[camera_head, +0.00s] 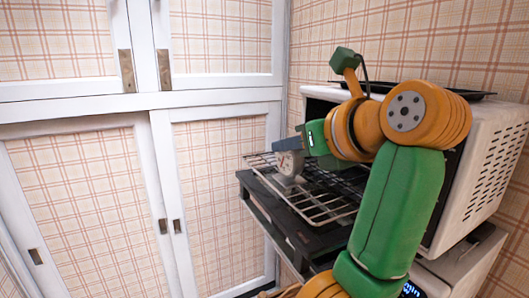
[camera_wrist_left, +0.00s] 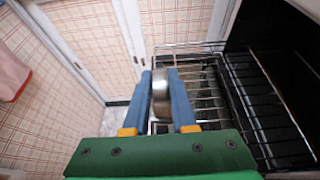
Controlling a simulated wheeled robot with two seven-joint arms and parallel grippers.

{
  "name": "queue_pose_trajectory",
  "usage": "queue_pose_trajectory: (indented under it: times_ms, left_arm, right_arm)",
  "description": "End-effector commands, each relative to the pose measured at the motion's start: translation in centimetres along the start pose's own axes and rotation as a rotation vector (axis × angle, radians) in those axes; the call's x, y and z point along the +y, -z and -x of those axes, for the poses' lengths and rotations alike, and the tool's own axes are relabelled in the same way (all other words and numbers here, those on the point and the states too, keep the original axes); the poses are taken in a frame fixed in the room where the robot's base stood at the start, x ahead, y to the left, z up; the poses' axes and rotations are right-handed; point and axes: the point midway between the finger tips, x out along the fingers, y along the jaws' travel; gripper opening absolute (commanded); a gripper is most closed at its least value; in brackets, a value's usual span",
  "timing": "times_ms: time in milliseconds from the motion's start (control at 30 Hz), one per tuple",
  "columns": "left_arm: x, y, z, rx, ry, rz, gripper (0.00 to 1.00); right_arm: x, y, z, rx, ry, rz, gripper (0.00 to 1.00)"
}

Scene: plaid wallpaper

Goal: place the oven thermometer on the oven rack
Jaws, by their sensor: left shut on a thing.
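The oven thermometer (camera_head: 288,164) is a small pale dial on a metal stand. It is upright at the left part of the pulled-out wire oven rack (camera_head: 325,207). My left gripper (camera_head: 289,146) is shut on it, reaching in from the right above the rack. In the left wrist view the thermometer (camera_wrist_left: 161,92) is a round metal body seen edge-on between the two blue fingers (camera_wrist_left: 163,100). The wire rack (camera_wrist_left: 205,75) lies below and to the right there. I cannot tell whether the stand touches the wires. My right gripper is not in view.
The white oven (camera_head: 490,150) stands open at the right, with a dark tray (camera_head: 440,90) on top. Its dark open door (camera_head: 262,202) lies under the rack. White plaid-panelled cabinets (camera_head: 220,190) stand to the left. The rack's front right part looks bare.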

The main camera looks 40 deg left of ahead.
Motion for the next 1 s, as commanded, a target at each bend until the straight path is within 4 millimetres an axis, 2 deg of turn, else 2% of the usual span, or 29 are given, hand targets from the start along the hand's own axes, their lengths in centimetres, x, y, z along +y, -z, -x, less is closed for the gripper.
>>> queue_pose_trajectory:
  times_ms: [33,100,433,467,567,833,1000]
  left_arm:
    - [-0.6,1.1,-0.2,0.000,0.001,-0.006,0.00]
    - [-1.0,2.0,-0.2,0.000,0.006,-0.004,0.00]
    - [-1.1,2.3,-0.3,0.000,0.007,-0.002,0.00]
    - [-1.1,2.3,-0.3,0.000,0.007,-0.002,0.27]
    - [-1.1,2.2,-0.2,0.000,0.007,-0.002,0.54]
    - [-1.1,2.1,-0.2,0.000,0.007,-0.003,0.54]
    - [-0.8,1.3,-0.1,0.001,0.004,0.000,0.54]
  right_arm:
    - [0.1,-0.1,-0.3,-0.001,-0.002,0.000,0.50]
    - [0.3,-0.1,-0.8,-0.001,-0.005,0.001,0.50]
    - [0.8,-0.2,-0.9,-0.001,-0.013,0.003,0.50]
    - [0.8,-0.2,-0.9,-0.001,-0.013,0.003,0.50]
    - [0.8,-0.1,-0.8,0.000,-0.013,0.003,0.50]
    - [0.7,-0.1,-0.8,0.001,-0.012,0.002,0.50]
    - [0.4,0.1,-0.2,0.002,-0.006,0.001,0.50]
